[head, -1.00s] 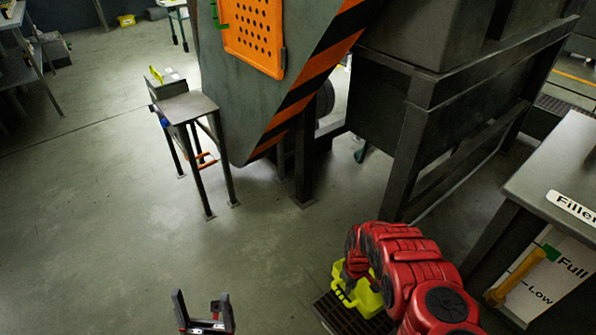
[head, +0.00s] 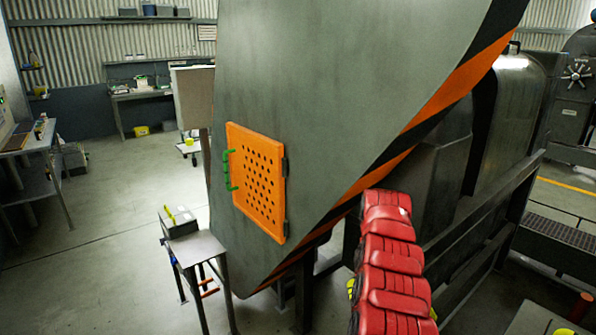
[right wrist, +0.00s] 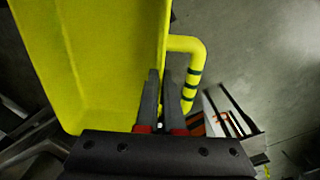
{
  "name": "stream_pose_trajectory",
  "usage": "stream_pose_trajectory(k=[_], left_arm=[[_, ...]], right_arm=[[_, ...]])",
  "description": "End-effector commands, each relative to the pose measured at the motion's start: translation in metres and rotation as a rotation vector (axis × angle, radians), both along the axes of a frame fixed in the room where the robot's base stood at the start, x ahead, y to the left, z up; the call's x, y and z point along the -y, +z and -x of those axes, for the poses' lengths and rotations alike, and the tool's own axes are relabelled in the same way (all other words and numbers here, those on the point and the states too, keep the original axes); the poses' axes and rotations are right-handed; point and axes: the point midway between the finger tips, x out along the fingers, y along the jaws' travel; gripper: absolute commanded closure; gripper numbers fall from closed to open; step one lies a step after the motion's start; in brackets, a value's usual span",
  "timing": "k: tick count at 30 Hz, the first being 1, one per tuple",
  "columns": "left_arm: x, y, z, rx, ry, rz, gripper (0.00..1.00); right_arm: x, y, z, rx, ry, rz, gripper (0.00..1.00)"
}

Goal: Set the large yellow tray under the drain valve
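The large yellow tray (right wrist: 105,60) fills the left and middle of the right wrist view. A bent yellow bar with black bands (right wrist: 196,65) stands out from its side. My right gripper (right wrist: 162,80) has its fingers close together at the tray's edge, with yellow between them, and appears shut on it. In the head view my red right arm hides most of the tray; only small yellow bits (head: 351,288) show beside the arm. My left gripper is out of view. I cannot make out the drain valve.
A large grey machine with an orange perforated panel (head: 257,182) and a striped edge stands ahead. A small metal stand (head: 196,247) is at its left. Dark frame beams (head: 470,245) are at right. The floor (head: 95,245) at left is clear.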

Motion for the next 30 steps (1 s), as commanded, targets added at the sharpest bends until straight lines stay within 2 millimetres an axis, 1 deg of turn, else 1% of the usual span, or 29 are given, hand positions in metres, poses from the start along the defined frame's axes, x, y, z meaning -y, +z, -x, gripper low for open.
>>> stream_pose_trajectory(k=[1,3,6,26,28,29,30], left_arm=[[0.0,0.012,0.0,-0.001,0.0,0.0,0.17],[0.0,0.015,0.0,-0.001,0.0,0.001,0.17],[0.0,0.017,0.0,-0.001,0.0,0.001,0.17],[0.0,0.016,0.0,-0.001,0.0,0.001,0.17],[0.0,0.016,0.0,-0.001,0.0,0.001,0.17],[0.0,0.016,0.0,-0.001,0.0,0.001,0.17],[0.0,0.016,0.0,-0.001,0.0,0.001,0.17]], right_arm=[[-0.002,0.02,0.003,0.0,-0.01,-0.001,1.0],[-0.003,0.032,0.005,0.003,-0.022,0.001,1.0],[-0.003,0.038,0.009,-0.004,-0.031,0.001,1.0],[-0.003,0.038,0.01,-0.003,-0.032,0.001,1.0],[-0.013,0.038,0.009,-0.003,-0.03,0.001,1.0],[-0.02,0.038,0.008,-0.003,-0.028,0.001,1.0],[-0.031,0.038,0.008,-0.003,-0.027,0.001,1.0]])
